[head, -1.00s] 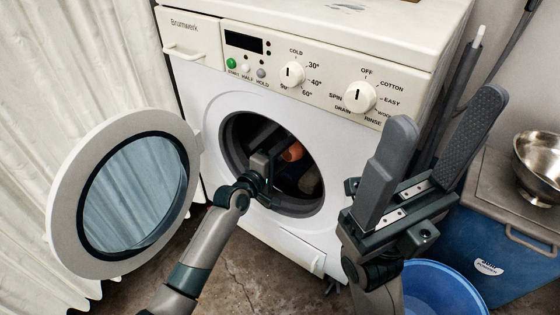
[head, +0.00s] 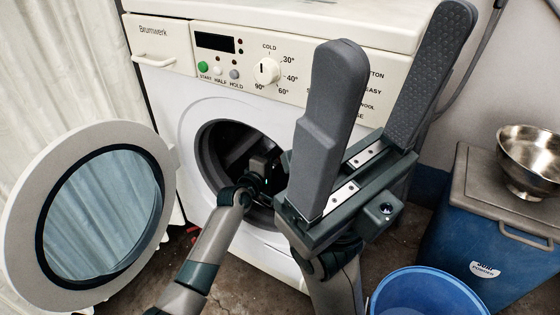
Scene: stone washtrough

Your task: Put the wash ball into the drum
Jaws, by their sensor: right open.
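The washing machine's round door (head: 22,215) stands open to the left, and the dark drum (head: 212,160) is open to view. My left arm reaches into the drum opening. The body of my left gripper (head: 264,172) shows there, but its fingers are hidden inside, so I cannot tell whether it holds anything. I see no wash ball now. My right gripper (head: 395,38) is open and empty, its two long grey fingers pointing up in front of the machine's right side. It hides part of the control panel and the drum's right edge.
A blue tub (head: 425,292) stands on the floor at the lower right. Beside it is a blue soap-powder box (head: 475,225) with a grey lid, bearing a steel bowl (head: 530,160). A pale curtain (head: 60,70) hangs at the left.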

